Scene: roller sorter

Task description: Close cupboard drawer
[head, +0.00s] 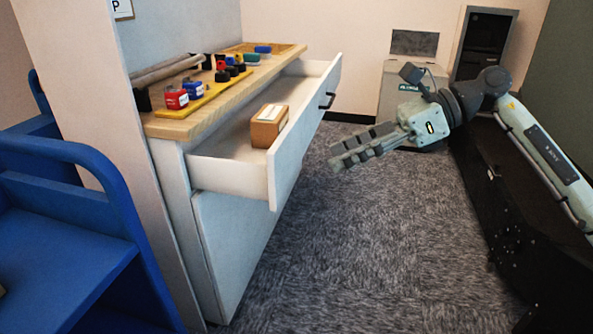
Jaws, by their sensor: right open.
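The white cupboard (236,238) stands left of centre with a wooden top. Its upper drawer (303,137) is pulled out, and a small cardboard box (269,126) lies inside it. A dark handle (327,100) sits on the drawer's front, toward the far end. My right gripper (340,157) is to the right of the drawer front, open and empty, with its fingers pointing left toward the front. It appears apart from the drawer. The lower front of the cupboard looks shut. My left gripper is out of view.
Stamps and ink bottles (183,91) stand on the wooden top (212,104). A blue cart (75,220) is at the front left. A grey bin (413,80) stands by the back wall. Carpeted floor (370,240) is clear between the cupboard and my right arm.

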